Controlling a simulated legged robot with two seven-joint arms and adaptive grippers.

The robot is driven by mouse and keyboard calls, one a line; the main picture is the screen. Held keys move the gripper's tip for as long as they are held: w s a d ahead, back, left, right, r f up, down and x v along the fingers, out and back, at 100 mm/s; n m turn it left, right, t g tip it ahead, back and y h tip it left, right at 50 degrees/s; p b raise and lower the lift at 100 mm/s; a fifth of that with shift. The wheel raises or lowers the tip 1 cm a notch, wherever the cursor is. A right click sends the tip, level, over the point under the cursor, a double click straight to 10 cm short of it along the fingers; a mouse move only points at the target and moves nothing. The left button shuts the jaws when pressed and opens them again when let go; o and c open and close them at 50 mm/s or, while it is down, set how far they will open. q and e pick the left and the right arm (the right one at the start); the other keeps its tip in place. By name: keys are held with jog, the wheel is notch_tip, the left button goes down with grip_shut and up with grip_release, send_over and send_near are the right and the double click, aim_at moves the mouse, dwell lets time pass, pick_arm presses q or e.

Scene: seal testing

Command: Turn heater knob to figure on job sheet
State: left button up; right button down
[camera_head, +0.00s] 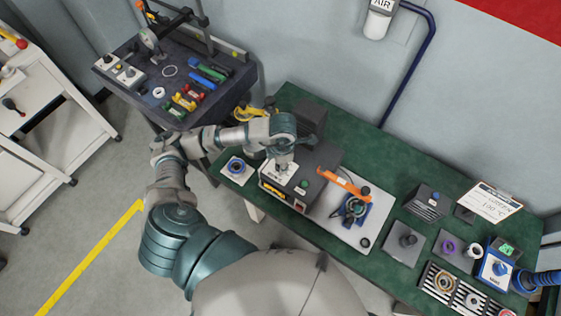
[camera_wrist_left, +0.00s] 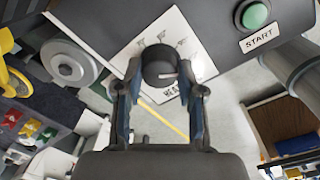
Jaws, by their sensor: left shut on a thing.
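The heater is a dark box (camera_head: 318,172) on the green bench, with a white dial plate, a green START button (camera_wrist_left: 255,14) and a lit orange display (camera_head: 272,190) too small to read. In the left wrist view its round black knob (camera_wrist_left: 159,64) stands on the white dial plate (camera_wrist_left: 198,62), with a pale pointer mark toward the lower right. My left gripper (camera_wrist_left: 161,72) is shut on the knob, one finger on each side. In the head view my left gripper (camera_head: 284,164) hides the knob. A clipboard sheet (camera_head: 490,202) lies at the right; its writing is unreadable at this angle.
A dark tool table (camera_head: 225,95) stands at upper left. Bare green bench (camera_head: 385,165) shows behind.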

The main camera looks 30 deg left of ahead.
pick_arm(q)
jog(key=o, duration=1.1)
jog(key=shift+w+d+r, duration=0.1)
jog(key=shift+w, duration=0.1)
jog(key=shift+o, duration=0.2)
notch_tip(320, 180, up, 12)
jog(key=shift+d, duration=0.25)
pick_arm(e)
jog(key=shift+d, duration=0.2)
pick_arm(q)
jog(key=shift+s+f, duration=0.2)
pick_arm(e)
jog(key=shift+s+a, duration=0.1)
